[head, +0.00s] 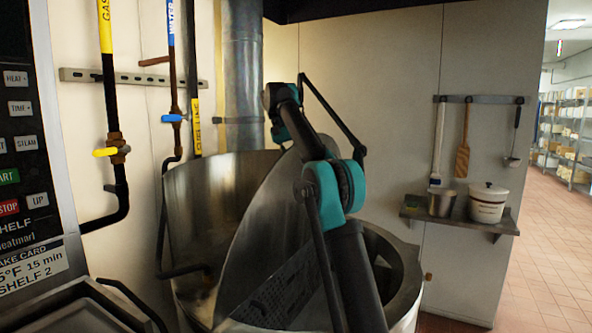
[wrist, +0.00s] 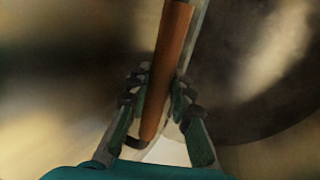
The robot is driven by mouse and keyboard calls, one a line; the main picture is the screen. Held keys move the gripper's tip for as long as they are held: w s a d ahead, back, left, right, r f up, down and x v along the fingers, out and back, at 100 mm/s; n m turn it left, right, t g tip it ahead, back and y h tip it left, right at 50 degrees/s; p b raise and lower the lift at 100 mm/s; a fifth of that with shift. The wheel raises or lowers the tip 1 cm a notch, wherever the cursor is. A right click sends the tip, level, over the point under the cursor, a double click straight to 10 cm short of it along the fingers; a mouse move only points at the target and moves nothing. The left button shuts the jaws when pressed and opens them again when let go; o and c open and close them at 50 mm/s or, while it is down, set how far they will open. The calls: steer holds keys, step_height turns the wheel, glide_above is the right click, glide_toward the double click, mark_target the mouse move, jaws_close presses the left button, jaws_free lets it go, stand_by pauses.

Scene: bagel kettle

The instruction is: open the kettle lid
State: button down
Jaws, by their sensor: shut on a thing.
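The big steel kettle (head: 405,285) stands in the middle of the head view, with its rim partly behind my arm. Its metal lid (head: 270,225) is tilted up at a steep slant, and the inside of the kettle shows below it. In the wrist view my gripper (wrist: 160,88) is shut on a brown, rod-like handle (wrist: 168,45), with a finger on each side of it. A pale metal strip runs alongside the handle. In the head view my arm reaches up over the kettle, and I cannot make out the fingers or the handle there.
Pipes with yellow and blue valves (head: 110,150) run down the wall at left, beside an oven control panel (head: 22,150). A wall shelf (head: 465,222) at right holds a white pot (head: 488,205) and a metal cup (head: 441,203). Tiled floor is clear at far right.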

steer(key=c, duration=1.3)
jaws_free()
steer(key=shift+w+d, duration=0.1)
steer(key=shift+c, duration=0.2)
steer(key=shift+d, duration=0.1)
